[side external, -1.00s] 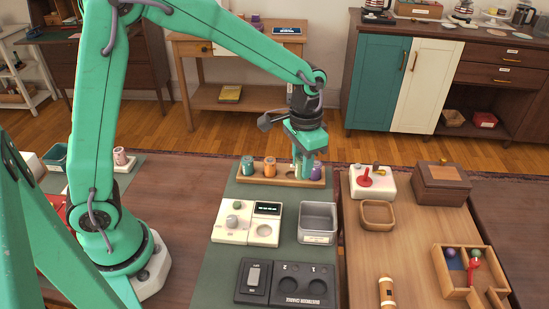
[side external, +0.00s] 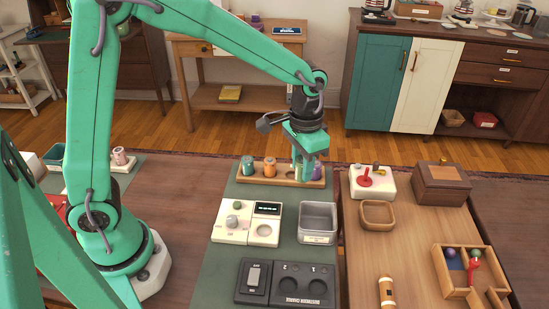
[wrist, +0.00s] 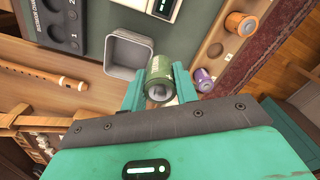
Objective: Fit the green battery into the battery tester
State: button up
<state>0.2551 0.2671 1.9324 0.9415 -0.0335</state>
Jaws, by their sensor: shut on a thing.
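The green battery (wrist: 159,80) is between the two fingers of my gripper (wrist: 160,95) in the wrist view, with its end toward the camera. My gripper (side external: 305,165) points down at the right part of the wooden battery rack (side external: 283,181). It is shut on the battery, which the fingers mostly hide in the side view. I cannot tell whether the battery's foot is clear of the rack. The battery tester (side external: 265,228) is a cream box with a dark display and a round recess, in front of the rack; its edge shows in the wrist view (wrist: 158,8).
Teal (side external: 248,165), orange (side external: 270,167) and purple (side external: 318,171) batteries stand in the rack, the purple one close to my gripper. A grey metal bin (side external: 318,238) stands right of the tester. A dark charger (side external: 305,284) lies in front.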

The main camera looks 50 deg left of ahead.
jog(key=s+f+n, duration=0.2)
jog(key=s+n, duration=0.3)
jog(key=s, duration=0.6)
jog(key=shift+f+n, duration=0.35)
jog(key=shift+n, duration=0.05)
jog(key=shift+f, duration=0.2)
jog(key=shift+f, duration=2.9)
jog(key=shift+f, duration=0.95)
jog(key=o, duration=1.1)
jog(key=shift+r, duration=3.75)
